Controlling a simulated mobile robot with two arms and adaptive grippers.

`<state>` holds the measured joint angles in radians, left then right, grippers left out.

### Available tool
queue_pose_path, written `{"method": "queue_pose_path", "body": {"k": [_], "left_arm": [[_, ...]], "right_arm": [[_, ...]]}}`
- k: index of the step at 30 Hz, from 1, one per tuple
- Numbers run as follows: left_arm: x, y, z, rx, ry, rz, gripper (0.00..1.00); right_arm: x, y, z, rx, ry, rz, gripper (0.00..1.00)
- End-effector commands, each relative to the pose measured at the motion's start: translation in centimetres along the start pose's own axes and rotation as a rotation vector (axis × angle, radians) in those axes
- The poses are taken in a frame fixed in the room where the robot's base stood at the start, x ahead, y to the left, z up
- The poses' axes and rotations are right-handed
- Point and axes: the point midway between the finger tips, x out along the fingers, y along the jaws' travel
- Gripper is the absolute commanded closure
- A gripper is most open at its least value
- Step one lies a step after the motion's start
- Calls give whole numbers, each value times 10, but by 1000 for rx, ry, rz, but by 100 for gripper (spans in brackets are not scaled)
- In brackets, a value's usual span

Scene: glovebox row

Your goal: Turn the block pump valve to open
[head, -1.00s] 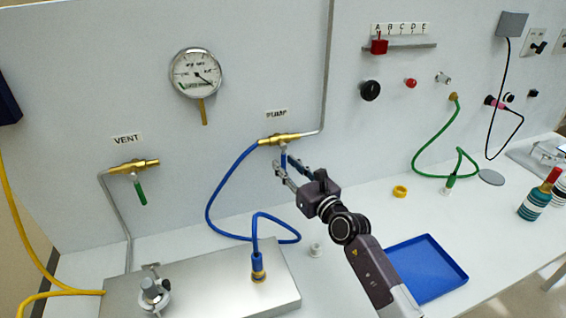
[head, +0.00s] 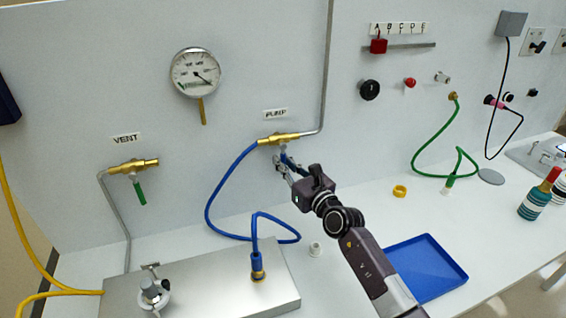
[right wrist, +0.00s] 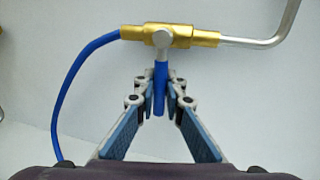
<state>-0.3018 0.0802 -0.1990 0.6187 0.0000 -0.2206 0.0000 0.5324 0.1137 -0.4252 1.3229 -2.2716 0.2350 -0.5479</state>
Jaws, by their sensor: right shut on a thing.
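The brass pump valve (head: 279,139) is on the wall panel under the PUMP label (head: 275,114). In the right wrist view the valve body (right wrist: 185,36) lies across the top, and its blue lever (right wrist: 160,85) hangs straight down, square to the body. My right gripper (head: 281,162) is just below the valve. In the right wrist view my right gripper (right wrist: 160,105) is shut on the lever, with a finger on each side. The lever is mostly hidden by the gripper in the head view. My left gripper is not in view.
A blue hose (head: 213,190) loops from the pump valve to the metal box (head: 210,285). The vent valve (head: 133,166) with a green lever is at left, the gauge (head: 195,73) above. A blue tray (head: 428,262) and yellow ring (head: 400,191) are on the bench.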

Motion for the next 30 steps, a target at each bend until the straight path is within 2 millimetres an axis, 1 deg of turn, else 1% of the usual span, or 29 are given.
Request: {"method": "queue_pose_path", "body": {"k": [8, 13, 30], "left_arm": [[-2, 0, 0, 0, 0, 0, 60], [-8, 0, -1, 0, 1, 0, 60], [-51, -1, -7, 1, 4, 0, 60]], "right_arm": [[0, -1, 0, -9, 2, 0, 100], [-1, -4, 2, -59, 13, -1, 100], [-5, -23, 8, -445, 91, 0, 100]]}}
